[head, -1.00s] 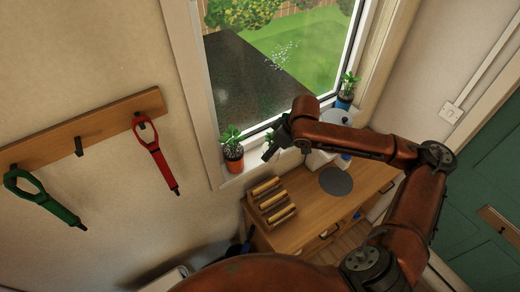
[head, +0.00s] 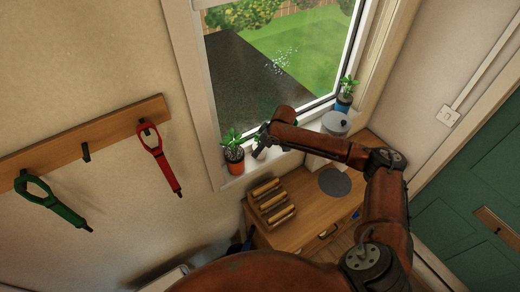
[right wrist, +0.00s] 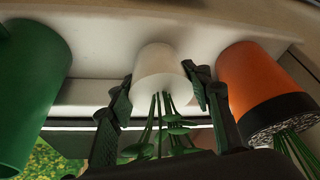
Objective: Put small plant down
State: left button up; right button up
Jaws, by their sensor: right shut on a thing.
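The small plant in a white pot (right wrist: 161,72) shows in the right wrist view, with thin green stems toward the bottom of the picture. My right gripper (right wrist: 164,92) is shut on this white pot, one dark finger on each side. My left gripper is not in view.
In the right wrist view an orange pot (right wrist: 258,85) stands close on the right and a green pot (right wrist: 30,90) on the left. A blue-potted plant (head: 343,103) stands at the sill's far end. A wooden rack (head: 270,203) sits on the cabinet below.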

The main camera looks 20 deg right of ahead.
jog(key=shift+f, duration=0.4)
jog(key=o, duration=1.3)
jog(key=shift+f, duration=0.1)
jog(key=shift+d+r, duration=0.1)
jog(key=shift+r, duration=0.45)
jog(key=b+v, duration=0.2)
jog(key=v, duration=0.9)
jog(key=shift+s, duration=0.15)
